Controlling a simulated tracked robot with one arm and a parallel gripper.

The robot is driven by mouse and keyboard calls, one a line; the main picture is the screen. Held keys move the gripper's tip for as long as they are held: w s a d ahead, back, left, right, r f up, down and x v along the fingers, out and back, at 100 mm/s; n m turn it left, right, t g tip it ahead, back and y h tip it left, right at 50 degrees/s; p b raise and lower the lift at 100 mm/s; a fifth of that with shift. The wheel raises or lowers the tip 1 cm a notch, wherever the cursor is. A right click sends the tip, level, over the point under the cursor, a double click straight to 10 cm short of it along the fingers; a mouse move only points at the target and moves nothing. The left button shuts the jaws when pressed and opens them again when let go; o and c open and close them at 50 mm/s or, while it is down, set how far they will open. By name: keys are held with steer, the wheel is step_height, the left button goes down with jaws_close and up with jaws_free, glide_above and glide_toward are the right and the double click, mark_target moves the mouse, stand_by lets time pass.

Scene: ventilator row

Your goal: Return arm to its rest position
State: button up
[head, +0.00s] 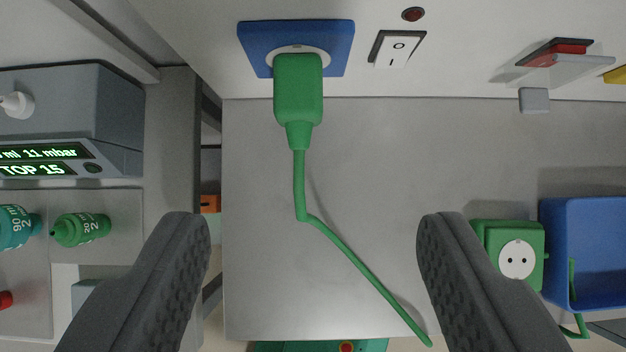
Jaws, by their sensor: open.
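My gripper (313,232) is open, with its two dark ridged fingers apart at the lower left and lower right of the head view. Nothing is between the fingertips except a view of the green cable (347,256) and the grey surface beyond. A green plug (298,88) sits in the blue wall socket (254,44) at the upper middle, above and apart from the fingers. Its cable runs down and to the right, and its end shows near the right finger.
A rocker switch (397,48) and a dark red light (413,14) are right of the socket. A green socket box (493,232) and blue bin (590,240) stand at right. A grey device (70,105) and several bottles (82,229) are at left. The grey panel (255,220) is mostly clear.

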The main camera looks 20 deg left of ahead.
steer(key=s+d+r+m+t, duration=0.1)
steer(key=s+d+r+t, duration=0.2)
steer(key=r, duration=0.8)
steer(key=s+d+r+m+t+h, duration=0.1)
steer(key=s+d+r+t, duration=0.2)
steer(key=s+d+r, duration=0.4)
steer(key=s+d+r+m+t, duration=0.1)
steer(key=s+d+r, duration=0.4)
steer(key=r, duration=1)
steer(key=shift+s+d+r+t+h, duration=0.25)
steer(key=shift+d+r+t+h, duration=0.15)
steer(key=shift+d+t, duration=0.55)
